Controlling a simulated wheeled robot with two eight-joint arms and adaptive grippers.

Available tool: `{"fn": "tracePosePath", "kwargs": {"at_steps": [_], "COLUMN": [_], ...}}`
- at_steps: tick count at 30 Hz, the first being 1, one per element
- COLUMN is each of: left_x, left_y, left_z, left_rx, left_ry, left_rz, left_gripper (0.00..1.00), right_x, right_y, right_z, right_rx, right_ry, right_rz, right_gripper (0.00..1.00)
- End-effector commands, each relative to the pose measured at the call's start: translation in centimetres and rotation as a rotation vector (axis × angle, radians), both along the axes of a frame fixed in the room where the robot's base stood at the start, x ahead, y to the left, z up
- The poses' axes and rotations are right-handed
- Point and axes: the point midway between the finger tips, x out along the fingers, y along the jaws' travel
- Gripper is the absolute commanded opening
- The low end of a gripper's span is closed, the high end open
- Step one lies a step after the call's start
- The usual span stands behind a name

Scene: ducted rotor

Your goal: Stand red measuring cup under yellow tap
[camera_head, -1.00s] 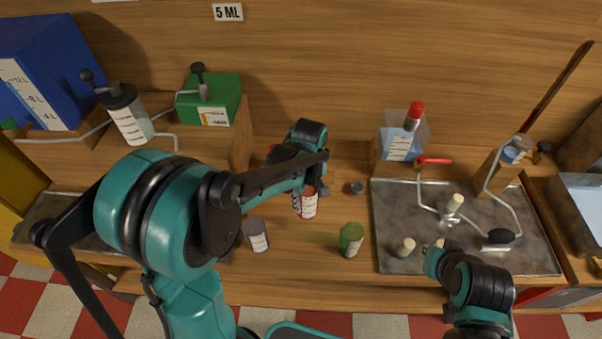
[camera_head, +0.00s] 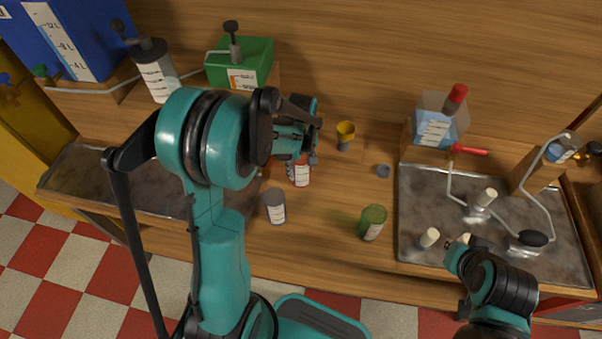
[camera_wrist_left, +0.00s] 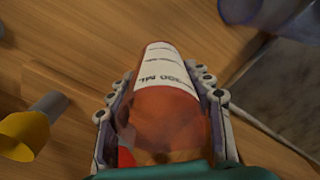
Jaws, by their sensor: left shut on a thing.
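The red measuring cup (camera_head: 302,174), with a white label, is near the middle of the head view, beside the grey cup. My left gripper (camera_head: 297,153) is shut on it; the arm hides part of the cup.
A grey cup (camera_head: 275,207) and green cup (camera_head: 373,223) stand on the bench. A yellow funnel-like piece (camera_head: 346,129) is behind. A metal tray (camera_head: 420,205) with pegs and tubing is right, below a red tap (camera_head: 468,151). Bench between the cups is clear.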

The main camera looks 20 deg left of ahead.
Motion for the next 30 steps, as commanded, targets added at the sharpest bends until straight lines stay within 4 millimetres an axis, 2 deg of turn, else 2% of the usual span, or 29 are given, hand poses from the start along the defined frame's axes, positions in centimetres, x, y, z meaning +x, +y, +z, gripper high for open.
{"fn": "tracePosePath", "kwargs": {"at_steps": [1, 4, 15, 16, 18, 26, 30], "left_x": [0.0, 0.0, 0.0, 0.0, 0.0, 0.0, 0.0], "left_y": [0.0, 0.0, 0.0, 0.0, 0.0, 0.0, 0.0], "left_z": [-1.3, -2.4, -2.7, -2.7, -2.6, -2.6, -2.0], "left_rx": [0.0, 0.0, 0.0, 0.0, 0.0, 0.0, 0.0], "left_ry": [0.0, 0.0, 0.0, 0.0, 0.0, 0.0, 0.0], "left_rz": [0.0, 0.0, 0.0, 0.0, 0.0, 0.0, 0.0], "left_gripper": [0.22, 0.22, 0.22, 0.56, 0.72, 0.72, 0.72], "right_x": [0.0, 0.0, 0.0, 0.0, 0.0, 0.0, 0.0], "right_y": [0.0, 0.0, 0.0, 0.0, 0.0, 0.0, 0.0], "right_z": [-0.7, -1.2, -1.4, -1.3, -1.3, -1.2, -0.7], "right_rx": [0.0, 0.0, 0.0, 0.0, 0.0, 0.0, 0.0], "right_ry": [0.0, 0.0, 0.0, 0.0, 0.0, 0.0, 0.0], "right_rz": [0.0, 0.0, 0.0, 0.0, 0.0, 0.0, 0.0], "right_gripper": [0.0, 0.0, 0.0, 0.0, 0.0, 0.0, 0.0]}}
